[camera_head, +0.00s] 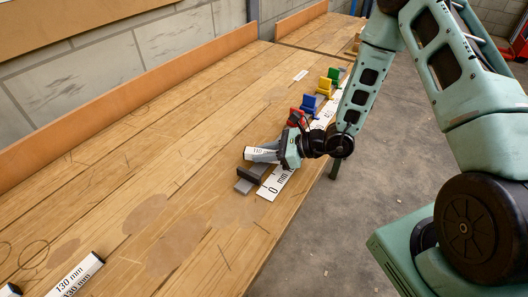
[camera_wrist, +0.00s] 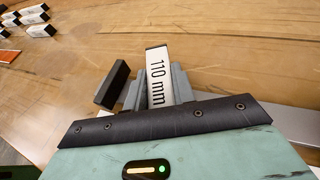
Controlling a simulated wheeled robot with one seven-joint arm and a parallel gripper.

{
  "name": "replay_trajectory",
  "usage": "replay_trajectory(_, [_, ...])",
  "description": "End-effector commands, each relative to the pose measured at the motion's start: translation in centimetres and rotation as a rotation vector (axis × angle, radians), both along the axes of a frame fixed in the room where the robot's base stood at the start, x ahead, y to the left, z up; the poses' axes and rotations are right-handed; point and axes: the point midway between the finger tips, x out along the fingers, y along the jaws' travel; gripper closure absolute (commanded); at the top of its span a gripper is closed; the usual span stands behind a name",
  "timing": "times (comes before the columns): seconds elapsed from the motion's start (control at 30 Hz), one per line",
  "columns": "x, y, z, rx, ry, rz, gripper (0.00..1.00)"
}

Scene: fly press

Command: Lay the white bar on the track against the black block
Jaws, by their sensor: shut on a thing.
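The white bar (camera_head: 262,154), marked 110 mm with a dark end, is held in my gripper (camera_head: 278,151). In the wrist view the bar (camera_wrist: 157,68) sticks out between the two grey fingers (camera_wrist: 157,88), which are shut on it. The black block (camera_head: 248,173) stands at the near end of the grey track (camera_head: 244,186). In the wrist view the block (camera_wrist: 112,85) is left of the bar, with a gap between them. The bar appears above the track; its exact height is hard to tell. My gripper hides part of the track.
A white ruler strip (camera_head: 274,184) marked 0 mm lies beside the track. Red (camera_head: 297,117), blue (camera_head: 309,103), green (camera_head: 324,87) and yellow (camera_head: 334,74) pieces stand farther along. Other white bars (camera_head: 77,275) lie at lower left. The middle table is clear.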

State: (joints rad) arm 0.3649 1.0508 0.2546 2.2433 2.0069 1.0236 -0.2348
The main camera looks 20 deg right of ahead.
Motion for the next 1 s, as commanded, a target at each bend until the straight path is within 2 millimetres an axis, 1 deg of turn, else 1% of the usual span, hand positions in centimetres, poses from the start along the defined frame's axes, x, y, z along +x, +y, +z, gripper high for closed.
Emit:
replay_trajectory(0.73, [0.0, 0.0, -1.3, 0.0, 0.001, 0.0, 1.0])
replay_trajectory(0.77, [0.0, 0.0, -1.2, 0.0, 0.0, 0.0, 0.69])
replay_trajectory(0.8, [0.0, 0.0, -1.2, 0.0, 0.0, 0.0, 0.58])
replay_trajectory(0.83, [0.0, 0.0, -1.2, 0.0, 0.0, 0.0, 0.49])
replay_trajectory(1.0, [0.0, 0.0, -1.1, 0.0, 0.0, 0.0, 0.49])
